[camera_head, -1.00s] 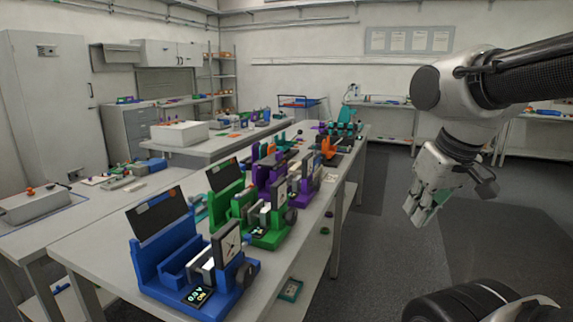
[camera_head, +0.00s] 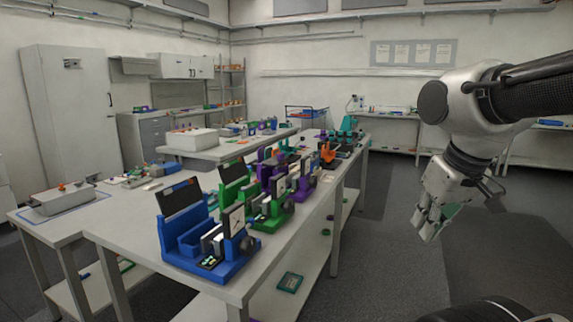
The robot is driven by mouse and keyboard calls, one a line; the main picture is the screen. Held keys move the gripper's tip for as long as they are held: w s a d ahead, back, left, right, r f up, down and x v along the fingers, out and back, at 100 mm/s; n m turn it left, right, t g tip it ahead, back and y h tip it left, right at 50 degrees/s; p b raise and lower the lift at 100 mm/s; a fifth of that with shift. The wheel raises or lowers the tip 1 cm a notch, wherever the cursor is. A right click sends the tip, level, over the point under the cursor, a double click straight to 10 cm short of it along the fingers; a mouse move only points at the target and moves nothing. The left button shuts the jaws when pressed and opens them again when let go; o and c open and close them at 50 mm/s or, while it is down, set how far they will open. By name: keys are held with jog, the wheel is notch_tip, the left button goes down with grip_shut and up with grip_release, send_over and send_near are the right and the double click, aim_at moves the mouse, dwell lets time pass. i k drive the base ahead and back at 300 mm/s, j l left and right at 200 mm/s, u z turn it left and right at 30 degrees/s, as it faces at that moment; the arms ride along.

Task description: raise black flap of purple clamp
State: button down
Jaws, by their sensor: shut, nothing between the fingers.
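The purple clamp (camera_head: 305,184) stands on the long bench, behind the green clamp and partly hidden by it. A dark panel (camera_head: 270,170) shows near its upper left; I cannot tell its exact angle. My gripper (camera_head: 427,226) hangs at the right over the floor, fingers pointing down. It is shut and empty, well apart from the bench and the purple clamp.
A blue clamp (camera_head: 212,262) with a raised black flap (camera_head: 180,199) stands at the bench's near end. The green clamp (camera_head: 262,219) is behind it. An orange device (camera_head: 327,153) stands farther back. The floor (camera_head: 380,270) right of the bench is clear.

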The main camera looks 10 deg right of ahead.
aim_at(274, 162)
jog(key=u, duration=1.3)
jog(key=l+u, duration=0.1)
jog(key=l, duration=0.25)
jog(key=i+l, duration=0.1)
jog(key=l, duration=0.55)
jog(key=i+l, duration=0.1)
jog(key=l, duration=0.5)
jog(key=i+l, duration=0.15)
jog(key=l, duration=0.5)
jog(key=i+l, duration=0.1)
jog(key=l, duration=0.5)
jog(key=i+l, duration=0.1)
jog(key=l, duration=0.55)
jog(key=i+l, duration=0.1)
jog(key=l, duration=0.5)
jog(key=i+l, duration=0.1)
jog(key=l, duration=0.55)
jog(key=i+l, duration=0.15)
jog(key=l, duration=0.5)
